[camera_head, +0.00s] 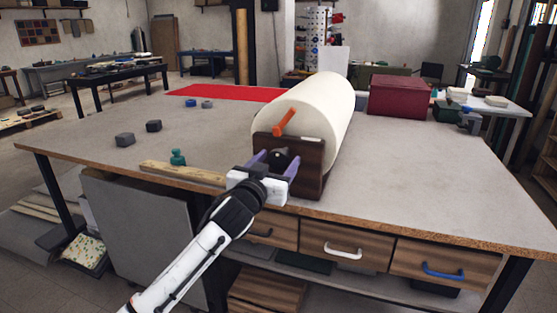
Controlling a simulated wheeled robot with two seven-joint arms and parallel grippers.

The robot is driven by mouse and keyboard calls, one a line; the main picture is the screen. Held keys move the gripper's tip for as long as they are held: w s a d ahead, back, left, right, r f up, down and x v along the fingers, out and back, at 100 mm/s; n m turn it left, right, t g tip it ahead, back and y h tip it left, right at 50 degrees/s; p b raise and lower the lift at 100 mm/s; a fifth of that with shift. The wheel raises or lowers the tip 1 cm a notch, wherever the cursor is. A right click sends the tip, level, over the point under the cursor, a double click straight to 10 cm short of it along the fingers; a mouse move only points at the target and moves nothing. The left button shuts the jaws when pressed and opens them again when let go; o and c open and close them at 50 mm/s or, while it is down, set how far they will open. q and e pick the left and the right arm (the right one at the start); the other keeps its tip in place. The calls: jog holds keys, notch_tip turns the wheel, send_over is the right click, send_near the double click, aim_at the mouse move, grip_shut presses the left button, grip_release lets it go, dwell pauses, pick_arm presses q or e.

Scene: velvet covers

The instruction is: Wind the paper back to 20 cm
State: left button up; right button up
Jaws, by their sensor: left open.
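A large roll of cream paper (322,103) lies on the table, held at its near end by a dark wooden end board (311,167). An orange crank handle (285,121) sticks up and right at that end board. My left gripper (272,161), with purple fingers, is open in front of the board, with a dark hub (280,159) showing between or behind its fingers. I cannot tell whether the fingers touch the hub. No loose paper end or length scale can be made out. My right gripper is not in view.
The grey table (420,180) carries a dark red box (398,97), a red cloth (228,92), small dark blocks (125,140), a green bottle-like item (178,157) and a wooden strip (183,173) along the front edge. Drawers (345,246) sit below. The table's right side is clear.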

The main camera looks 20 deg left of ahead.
pick_arm(q)
jog(key=shift+w, duration=0.45)
jog(key=c, duration=1.5)
jog(key=shift+r+m+p, duration=0.15)
jog(key=shift+m+p, duration=0.45)
jog(key=shift+m, duration=0.7)
jog(key=o, duration=1.5)
